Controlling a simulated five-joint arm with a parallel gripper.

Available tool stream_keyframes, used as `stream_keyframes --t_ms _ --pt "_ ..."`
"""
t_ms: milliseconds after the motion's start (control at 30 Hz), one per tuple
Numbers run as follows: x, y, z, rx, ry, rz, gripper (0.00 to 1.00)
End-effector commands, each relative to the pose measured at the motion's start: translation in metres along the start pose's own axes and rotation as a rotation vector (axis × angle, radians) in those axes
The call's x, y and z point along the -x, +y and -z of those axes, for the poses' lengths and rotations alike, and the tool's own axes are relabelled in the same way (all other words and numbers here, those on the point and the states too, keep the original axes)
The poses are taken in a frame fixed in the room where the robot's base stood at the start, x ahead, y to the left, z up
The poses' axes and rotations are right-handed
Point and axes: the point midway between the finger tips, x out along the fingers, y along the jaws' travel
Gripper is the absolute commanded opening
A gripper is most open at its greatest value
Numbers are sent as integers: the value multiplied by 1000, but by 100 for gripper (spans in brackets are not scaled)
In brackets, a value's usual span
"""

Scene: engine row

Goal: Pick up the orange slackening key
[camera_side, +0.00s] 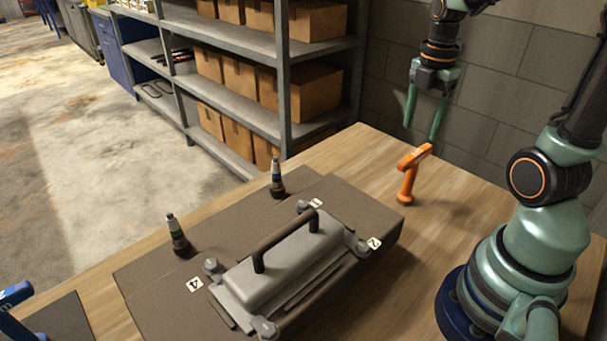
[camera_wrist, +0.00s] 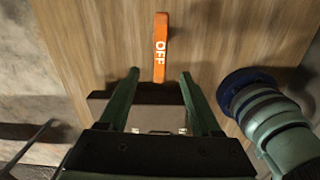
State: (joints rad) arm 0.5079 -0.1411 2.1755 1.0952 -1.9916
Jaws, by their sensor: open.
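The orange slackening key (camera_side: 410,173) stands upright on the wooden table, with its bar-shaped handle on top. In the wrist view the key (camera_wrist: 160,48) shows from above, with white "OFF" lettering on its bar. My gripper (camera_side: 421,130) is open and empty, with its green fingers pointing down, and appears above and behind the key in the side view. In the wrist view my gripper's fingertips (camera_wrist: 160,73) are spread apart. The key lies between and beyond their line, and no contact shows.
A grey metal cover with a dark handle (camera_side: 285,240) sits on a brown block with numbered bolts, left of the key. Two dark bottle-like tools (camera_side: 277,178) stand near it. A blue-handled tool (camera_side: 15,295) shows at lower left. Shelving with boxes (camera_side: 275,85) stands behind.

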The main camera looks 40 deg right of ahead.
Motion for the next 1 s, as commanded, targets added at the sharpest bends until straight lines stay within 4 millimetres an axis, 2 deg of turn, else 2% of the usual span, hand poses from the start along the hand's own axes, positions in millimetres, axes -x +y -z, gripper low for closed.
stream_keyframes --t_ms 167,500,767,1000 --pt "-12 -2 -4 46 8 16 65" --pt "-64 -2 -4 44 7 15 65" --pt "-81 -2 -6 43 7 14 65" --pt "-112 -1 -11 43 8 16 65"
